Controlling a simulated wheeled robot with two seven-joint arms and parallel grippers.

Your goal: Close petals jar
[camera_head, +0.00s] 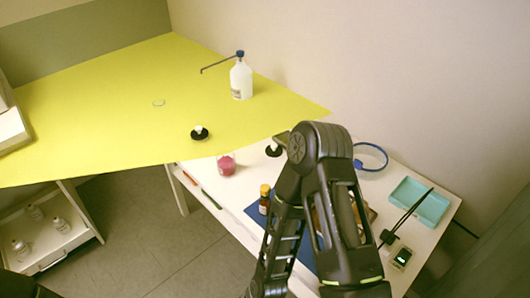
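A clear glass jar (226,165) with pink petals inside stands on the white table, by the edge of the yellow surface. Its top looks uncovered, though it is small. A black round lid with a pale knob (200,133) lies on the yellow surface to the upper left of the jar. A similar black lid (274,149) lies to the right of the jar, close to my raised arm. One of my arms bends up through the middle of the view and hides part of the table. Neither gripper's fingertips can be seen.
A white bottle with a blue pump (241,80) stands on the yellow surface (90,130). The white table (415,235) carries a small amber bottle (264,200), a blue mat (254,215), pens, a blue ring (372,168) and a teal tray (432,210). The yellow surface is mostly clear.

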